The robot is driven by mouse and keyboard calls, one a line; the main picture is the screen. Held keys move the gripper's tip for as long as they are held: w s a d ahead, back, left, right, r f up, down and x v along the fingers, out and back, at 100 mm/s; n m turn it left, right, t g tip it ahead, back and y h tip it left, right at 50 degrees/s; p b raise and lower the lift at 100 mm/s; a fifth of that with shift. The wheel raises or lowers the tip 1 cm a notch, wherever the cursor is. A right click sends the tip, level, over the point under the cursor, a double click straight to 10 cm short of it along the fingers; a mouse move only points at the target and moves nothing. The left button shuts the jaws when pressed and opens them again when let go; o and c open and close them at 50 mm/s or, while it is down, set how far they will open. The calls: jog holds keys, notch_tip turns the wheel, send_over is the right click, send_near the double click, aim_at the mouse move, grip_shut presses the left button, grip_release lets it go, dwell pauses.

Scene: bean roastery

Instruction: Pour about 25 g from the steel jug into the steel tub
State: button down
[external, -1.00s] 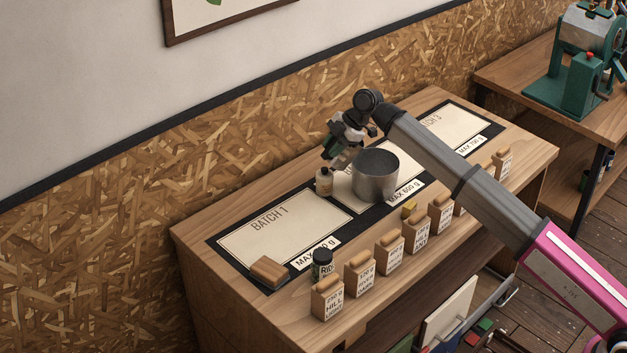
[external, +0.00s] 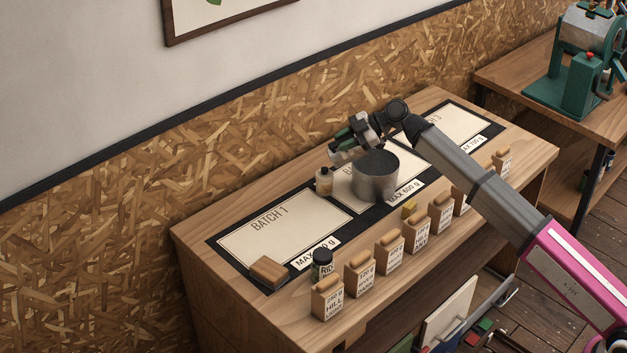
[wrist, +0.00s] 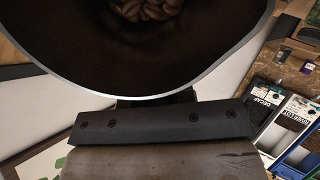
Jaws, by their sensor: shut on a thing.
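The wrist view shows the jug's pale rim (wrist: 150,99) and dark inside, with brown beans (wrist: 147,9) at the top of the picture. The jug looks tilted. I cannot see beans falling, and the tub's contents are not clear.
A green machine (external: 577,75) is on another table.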

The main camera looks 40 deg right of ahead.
aim_at(357, 151)
jog(key=shift+s+d+f+t+y, duration=0.2)
jog(key=shift+s+d+t+y, duration=0.25)
jog(key=shift+y, duration=0.25)
jog(key=shift+s+d+r+t+y, duration=0.25)
jog(key=shift+s+d+t+y, duration=0.1)
jog(key=shift+d, duration=0.25)
jog(key=shift+s+d+r+t+y, duration=0.25)
jog(key=shift+s+d+y, duration=0.1)
jog(key=shift+d, duration=0.2)
dwell(1.1)
jog(key=shift+s+d+r+t+y+p, duration=0.3)
jog(key=shift+s+d+t+y+p, duration=0.2)
jog(key=shift+d+y, duration=0.15)
jog(key=shift+s+d+r+t+y+p, duration=0.3)
jog(key=shift+s+d+t+y+p, duration=0.15)
jog(key=shift+y, duration=0.3)
dwell(3.6)
